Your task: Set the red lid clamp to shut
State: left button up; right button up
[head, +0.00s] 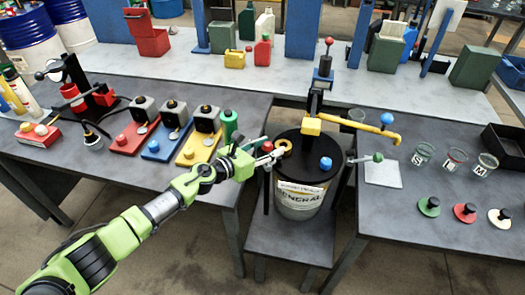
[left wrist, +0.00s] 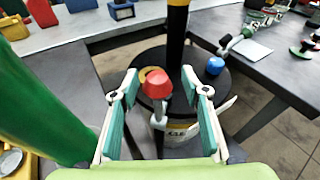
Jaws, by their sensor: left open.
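The red lid clamp (head: 267,146) is a red knob on a short grey lever at the left rim of the drum's black lid (head: 312,170). In the left wrist view the red knob (left wrist: 157,84) shows between my fingers, with its grey lever below it. My left gripper (head: 268,156) is open around the knob, with a gap visible on both sides in the wrist view (left wrist: 160,88). A blue knob (head: 326,163) sits on the lid's right side, and it also shows in the wrist view (left wrist: 215,66). The white drum (head: 300,200) stands upright. My right gripper is not in view.
A yellow pump spout (head: 355,122) and a dark column rise from the lid. A yellow ring (head: 283,146) lies by the red knob. A green cylinder (left wrist: 35,90) stands close on the left. Tables with valve blocks and glasses flank the drum.

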pick_arm(q)
jog(key=shift+s+a+r, duration=0.1)
jog(key=shift+s+a, duration=0.05)
jog(key=shift+a, duration=0.2)
jog(key=v, duration=1.1)
jog(key=shift+s+d, duration=0.2)
jog(key=shift+s, duration=0.05)
